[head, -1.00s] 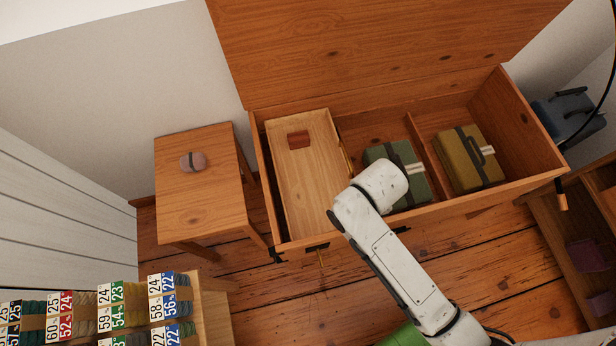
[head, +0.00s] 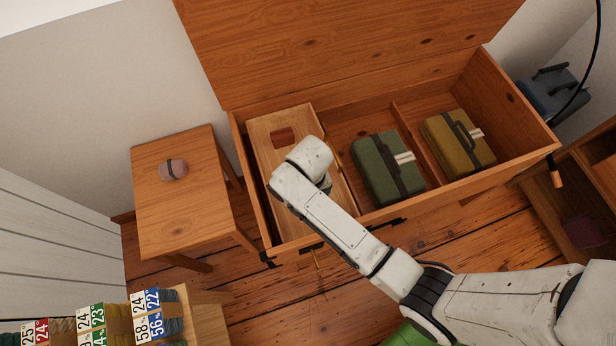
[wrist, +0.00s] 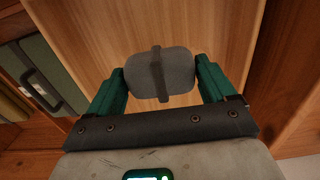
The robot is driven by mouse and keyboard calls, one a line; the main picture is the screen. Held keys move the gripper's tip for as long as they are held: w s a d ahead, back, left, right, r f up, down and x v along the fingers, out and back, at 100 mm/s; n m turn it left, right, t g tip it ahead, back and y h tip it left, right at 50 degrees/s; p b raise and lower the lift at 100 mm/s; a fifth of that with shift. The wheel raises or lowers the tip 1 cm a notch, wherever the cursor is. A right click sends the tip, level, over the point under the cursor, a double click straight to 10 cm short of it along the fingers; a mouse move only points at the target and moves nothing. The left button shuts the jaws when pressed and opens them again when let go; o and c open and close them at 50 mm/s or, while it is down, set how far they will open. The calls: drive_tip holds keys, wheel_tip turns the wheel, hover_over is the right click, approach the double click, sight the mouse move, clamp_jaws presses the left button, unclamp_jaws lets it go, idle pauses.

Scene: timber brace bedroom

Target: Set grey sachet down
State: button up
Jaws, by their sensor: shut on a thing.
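The grey sachet (wrist: 160,74), a rounded pouch with a dark band around its middle, is between the green fingers of my gripper (wrist: 161,80) in the wrist view. The gripper is shut on it from both sides. Pale wood lies below it, apparently the floor of the light wooden tray (head: 262,131) in the open chest. I cannot tell how high the sachet is above the wood. In the head view my arm reaches over the tray and hides the gripper and the sachet.
The chest (head: 243,170) also holds a green case (head: 375,165) and an olive case (head: 452,145), right of the tray. A reddish-brown rectangle (head: 284,137) marks the tray's far end.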

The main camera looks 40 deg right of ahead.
drive_tip(key=shift+w+f, duration=0.2)
drive_tip(key=shift+f, duration=0.05)
drive_tip(key=shift+a+f+b, duration=0.1)
drive_tip(key=shift+f+b, duration=0.45)
drive_tip(key=shift+f, duration=1)
drive_tip(key=shift+f, duration=0.1)
drive_tip(key=o, duration=0.9)
drive_tip(key=shift+c, duration=0.2)
wheel_tip(320, 180, up, 12)
drive_tip(key=p, duration=0.3)
drive_tip(key=s+d+r+n, duration=0.1)
drive_tip(key=s+d, duration=0.3)
drive_tip(key=s, duration=0.4)
drive_tip(key=s+d+r+n+t, duration=0.1)
drive_tip(key=s+d+r, duration=0.3)
drive_tip(key=s, duration=0.4)
drive_tip(key=shift+s+r+n, duration=0.25)
drive_tip(key=shift+r+n, duration=0.1)
drive_tip(key=shift+n, duration=0.25)
